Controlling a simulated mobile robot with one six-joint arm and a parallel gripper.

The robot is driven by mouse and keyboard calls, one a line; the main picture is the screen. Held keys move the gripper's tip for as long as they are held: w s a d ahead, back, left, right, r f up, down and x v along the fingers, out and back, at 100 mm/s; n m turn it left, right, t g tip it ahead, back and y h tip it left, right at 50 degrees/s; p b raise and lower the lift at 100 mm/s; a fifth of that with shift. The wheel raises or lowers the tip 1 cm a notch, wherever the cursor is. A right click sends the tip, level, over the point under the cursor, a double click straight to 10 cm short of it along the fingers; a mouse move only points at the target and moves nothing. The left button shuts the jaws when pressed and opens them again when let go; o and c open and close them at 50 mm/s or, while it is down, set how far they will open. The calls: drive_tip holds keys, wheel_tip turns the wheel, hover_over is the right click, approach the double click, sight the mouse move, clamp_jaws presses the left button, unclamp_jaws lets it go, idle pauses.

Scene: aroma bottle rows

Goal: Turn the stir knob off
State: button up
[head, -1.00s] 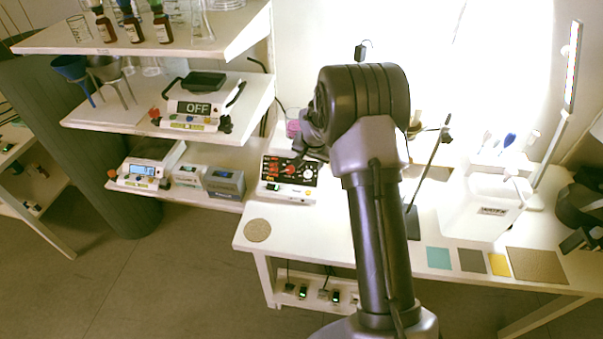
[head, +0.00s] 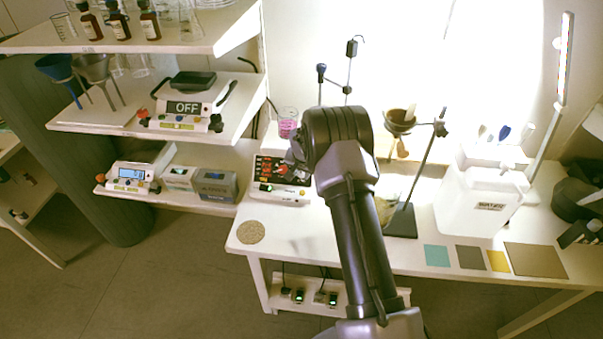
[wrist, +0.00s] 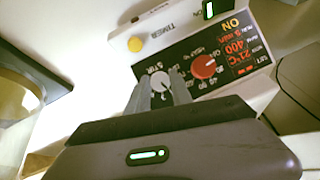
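The hotplate stirrer (head: 280,193) stands at the left end of the white table, with a dark panel and lit red digits. In the wrist view its panel (wrist: 235,50) shows an ON label, a red knob (wrist: 204,67) and a pale grey stir knob (wrist: 159,82). My gripper (wrist: 160,76) is at the stir knob, one finger on each side of it. The fingers look open with small gaps beside the knob; contact is not clear. In the head view my gripper (head: 297,155) is beside the panel, and my arm hides the fingertips and knob.
A beaker of pink liquid (head: 288,122) stands on the stirrer. A stand with a funnel (head: 400,120) and a white container (head: 478,205) are to the right. Shelves at left hold another device marked OFF (head: 187,107). A round cork mat (head: 251,232) lies at the front left.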

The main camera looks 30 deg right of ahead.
clamp_jaws()
drive_tip(key=shift+w+a+f+n+g+h+b, duration=0.1)
drive_tip(key=shift+n+g+h+b, duration=0.2)
drive_tip(key=shift+n+b, duration=0.25)
drive_tip(key=shift+a+n+g+h+b, duration=0.1)
drive_tip(key=shift+n+g+h+b, duration=0.2)
drive_tip(key=shift+n, duration=0.35)
drive_tip(key=n+h+b, duration=0.1)
drive_tip(key=n+b, duration=0.1)
drive_tip(key=n, duration=0.1)
drive_tip(key=shift+n+g+h, duration=0.3)
drive_tip(key=shift+g+h, duration=0.1)
drive_tip(key=n+h+b, duration=0.2)
drive_tip(key=n, duration=0.2)
drive_tip(key=shift+a+f, duration=0.1)
drive_tip(key=shift+a, duration=0.1)
drive_tip(key=shift+n+h+b, duration=0.8)
drive_tip(key=shift+n+b, duration=0.05)
drive_tip(key=shift+n, duration=0.65)
